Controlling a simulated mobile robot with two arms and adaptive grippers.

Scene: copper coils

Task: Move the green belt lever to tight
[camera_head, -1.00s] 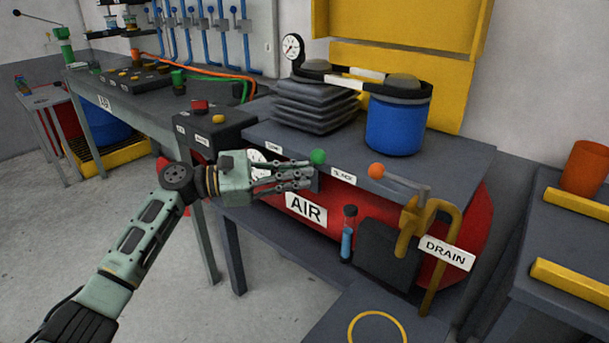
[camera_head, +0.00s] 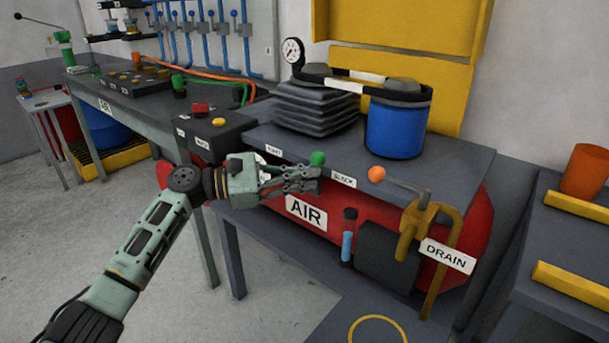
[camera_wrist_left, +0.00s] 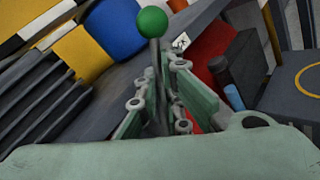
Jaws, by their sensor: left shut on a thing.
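The green-knobbed belt lever (camera_head: 317,158) stands at the front edge of the grey bench top, between the TIGHT label (camera_head: 274,149) on its left and the SLACK label (camera_head: 343,180) on its right. Its knob is nearer SLACK. My left gripper (camera_head: 314,178) reaches in from the left and is shut on the lever's shaft below the knob. In the left wrist view the green knob (camera_wrist_left: 152,22) rises beyond the fingers, with the dark shaft between them. The fingers hide part of the shaft. My right gripper is out of view.
An orange-knobbed lever (camera_head: 377,174) and a yellow bracket lie right of the green lever. A blue motor (camera_head: 396,125), belt and ribbed grey block (camera_head: 310,108) stand behind. The red AIR tank (camera_head: 340,222) is below. A black control box (camera_head: 210,128) stands at left.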

